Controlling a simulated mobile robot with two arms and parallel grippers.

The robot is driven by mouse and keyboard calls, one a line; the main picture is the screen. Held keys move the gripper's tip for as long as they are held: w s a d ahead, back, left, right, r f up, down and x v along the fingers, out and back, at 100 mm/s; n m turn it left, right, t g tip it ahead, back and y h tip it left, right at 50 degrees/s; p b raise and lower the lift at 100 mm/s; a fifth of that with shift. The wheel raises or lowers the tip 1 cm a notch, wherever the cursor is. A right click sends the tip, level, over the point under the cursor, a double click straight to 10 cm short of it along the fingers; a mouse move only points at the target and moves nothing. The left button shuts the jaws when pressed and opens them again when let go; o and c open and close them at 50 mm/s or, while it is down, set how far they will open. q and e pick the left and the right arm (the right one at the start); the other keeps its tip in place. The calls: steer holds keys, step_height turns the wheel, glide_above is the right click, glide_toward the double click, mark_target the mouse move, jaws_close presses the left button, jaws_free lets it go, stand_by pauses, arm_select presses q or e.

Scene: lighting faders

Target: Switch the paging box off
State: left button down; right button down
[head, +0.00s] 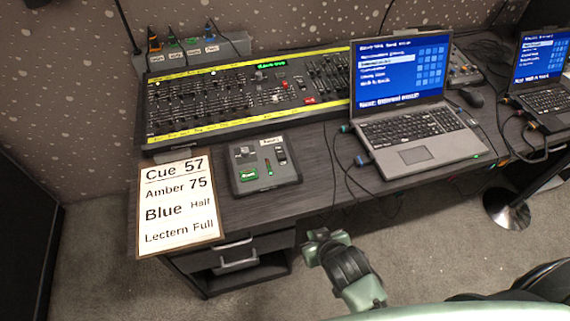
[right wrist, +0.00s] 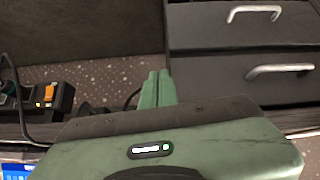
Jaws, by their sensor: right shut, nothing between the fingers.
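The small grey box (head: 289,179) on the desk, which I take as the paging box, lies between the cue card and the laptop. Its top has a lit green button at lower left, a slot with a small green light, a dark switch at right and a white label too small to read surely. The switch's position cannot be told. My right gripper (head: 321,240) is in front of the desk edge, below and right of the box, apart from it. In the right wrist view its green fingers (right wrist: 158,88) are together and empty. My left gripper is not seen.
A fader console (head: 200,108) stands behind the box. An open laptop (head: 414,157) with cables is at right, and a cue card (head: 180,202) at left. Drawers (head: 236,263) are under the desk; their handles show in the right wrist view (right wrist: 254,12).

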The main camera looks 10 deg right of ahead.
steer(key=w+r, duration=0.1)
steer(key=r, duration=0.2)
steer(key=r+t+b, duration=0.1)
steer(key=r, duration=0.2)
steer(key=w+r+t, duration=0.1)
steer(key=r, duration=0.2)
steer(key=shift+w+d+r+m, duration=0.1)
steer(key=shift+w+m, duration=0.25)
steer(key=shift+m, duration=0.05)
steer(key=w+a+r+t, duration=0.3)
steer(key=w+r+t, duration=0.2)
steer(key=r, duration=0.5)
steer(key=shift+w+a+b, duration=0.2)
steer(key=shift+w+b, duration=0.25)
glide_above(285, 165)
steer(key=shift+s+f+p, duration=0.15)
steer(key=shift+f+p, duration=0.05)
steer(key=shift+f, duration=0.4)
steer(key=shift+s+f+p, duration=0.15)
steer(key=shift+f, duration=0.4)
steer(key=f, duration=0.2)
steer(key=shift+w+f, duration=0.3)
steer(key=shift+f, duration=0.85)
steer(key=shift+s, duration=0.1)
